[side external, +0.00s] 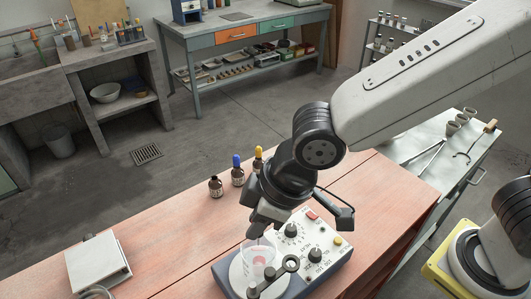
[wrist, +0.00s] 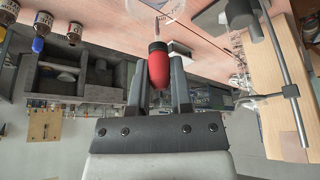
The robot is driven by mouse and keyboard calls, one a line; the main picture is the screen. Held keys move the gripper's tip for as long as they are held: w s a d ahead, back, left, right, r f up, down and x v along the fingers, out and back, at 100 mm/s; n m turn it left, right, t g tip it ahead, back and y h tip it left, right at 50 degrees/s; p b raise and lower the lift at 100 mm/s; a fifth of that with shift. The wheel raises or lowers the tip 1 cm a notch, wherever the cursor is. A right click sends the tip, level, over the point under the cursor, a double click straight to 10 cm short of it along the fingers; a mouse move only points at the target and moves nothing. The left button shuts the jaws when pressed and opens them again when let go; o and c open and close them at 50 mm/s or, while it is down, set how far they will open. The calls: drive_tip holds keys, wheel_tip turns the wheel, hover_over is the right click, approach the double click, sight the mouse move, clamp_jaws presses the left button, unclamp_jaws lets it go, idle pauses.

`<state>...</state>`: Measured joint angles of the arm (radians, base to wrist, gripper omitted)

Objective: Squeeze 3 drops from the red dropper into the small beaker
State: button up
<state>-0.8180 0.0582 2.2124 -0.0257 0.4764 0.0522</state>
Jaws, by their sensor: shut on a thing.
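My gripper (side external: 262,228) points down over the small beaker (side external: 258,264), a clear glass vessel standing on the round top plate of a stirrer-like device (side external: 318,254). In the wrist view my gripper (wrist: 159,78) is shut on the red dropper (wrist: 158,70), with the red bulb between the fingers. Its black collar and thin glass tip point away from the gripper toward the beaker rim (wrist: 172,12) at the top edge. A reddish patch shows in the beaker in the side view; I cannot tell whether it is liquid. No falling drop is visible.
An uncapped brown bottle (side external: 216,187) stands behind the device, beside blue-capped (side external: 237,172) and yellow-capped (side external: 257,161) bottles. A dark clamp arm (side external: 273,279) crosses close to the beaker. A pale balance-like box (side external: 97,264) sits at the left. The bench between is clear.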

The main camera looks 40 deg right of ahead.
drive_tip(key=shift+r, duration=0.2)
drive_tip(key=shift+r, duration=1.3)
